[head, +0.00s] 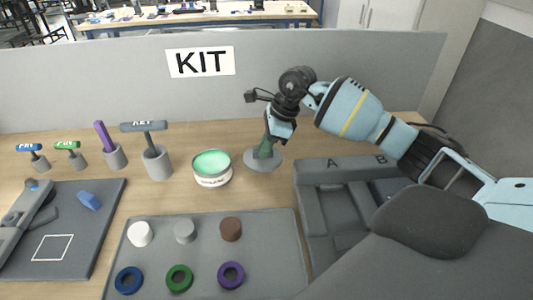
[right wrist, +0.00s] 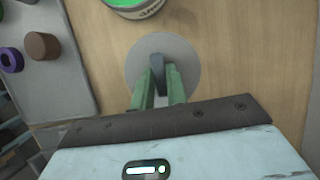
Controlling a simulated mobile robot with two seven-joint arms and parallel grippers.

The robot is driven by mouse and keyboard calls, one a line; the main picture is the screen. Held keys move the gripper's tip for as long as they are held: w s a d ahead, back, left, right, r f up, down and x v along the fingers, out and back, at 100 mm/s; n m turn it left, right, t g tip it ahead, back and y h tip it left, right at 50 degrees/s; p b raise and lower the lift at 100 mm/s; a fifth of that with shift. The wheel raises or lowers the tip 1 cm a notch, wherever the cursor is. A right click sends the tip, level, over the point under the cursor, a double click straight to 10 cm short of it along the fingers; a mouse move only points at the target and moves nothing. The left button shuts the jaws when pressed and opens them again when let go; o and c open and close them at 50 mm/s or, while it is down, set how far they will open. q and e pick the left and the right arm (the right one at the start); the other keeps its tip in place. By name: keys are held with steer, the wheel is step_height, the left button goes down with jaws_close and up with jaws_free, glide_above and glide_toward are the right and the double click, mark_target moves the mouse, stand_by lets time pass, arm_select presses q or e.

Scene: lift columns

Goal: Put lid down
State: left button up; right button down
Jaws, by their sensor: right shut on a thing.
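The lid (head: 272,163) is a flat grey disc with an upright grip on top. It is level on or just above the wooden table, right of and apart from the round tin (head: 213,178), which has a white label and shows green inside. My right gripper (head: 265,149) has its green fingers shut on the lid's grip from above. In the right wrist view the lid (right wrist: 187,60) shows under the fingertips (right wrist: 158,80), with the tin (right wrist: 130,8) at the top edge. Whether the lid touches the table is hard to tell. My left gripper is not in view.
A grey tray (head: 205,270) with pucks and rings lies in front. A grey case (head: 310,175) marked A and B stands right. Several tools in holders, including a grey hammer-shaped one (head: 150,140), stand left. A panel (head: 120,75) marked KIT closes the back.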

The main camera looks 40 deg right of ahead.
steer(key=shift+w+d, duration=0.15)
steer(key=shift+d, duration=0.1)
steer(key=shift+d+f, duration=0.1)
steer(key=shift+f, duration=1.65)
steer(key=shift+f, duration=0.2)
steer(key=c, duration=1.4)
jaws_free()
steer(key=shift+r, duration=0.1)
